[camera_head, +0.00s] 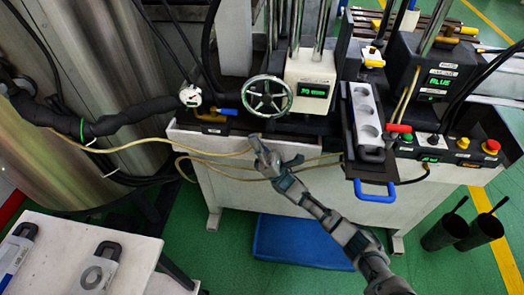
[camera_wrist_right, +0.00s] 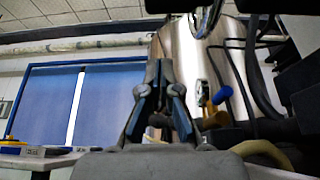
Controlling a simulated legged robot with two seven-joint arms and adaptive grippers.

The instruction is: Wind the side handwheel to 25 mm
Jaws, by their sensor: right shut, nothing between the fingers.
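The side handwheel (camera_head: 267,95) is a chrome spoked wheel on the front of the bench machine, left of a white housing. The housing carries a display (camera_head: 314,90) with green characters too small to read surely. My right gripper (camera_head: 256,140) is below the wheel's rim, in front of the bench edge, apart from the wheel. Its fingers (camera_wrist_right: 161,75) are shut and empty in the right wrist view. My left gripper is not in view.
A gauge (camera_head: 190,96) and a blue-handled valve (camera_head: 226,111) sit left of the wheel. A tray with a blue handle (camera_head: 375,192) juts out at right. A hose (camera_head: 130,148) runs near my gripper. Two black cups (camera_head: 445,230) stand at right. A white table (camera_head: 75,260) is at lower left.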

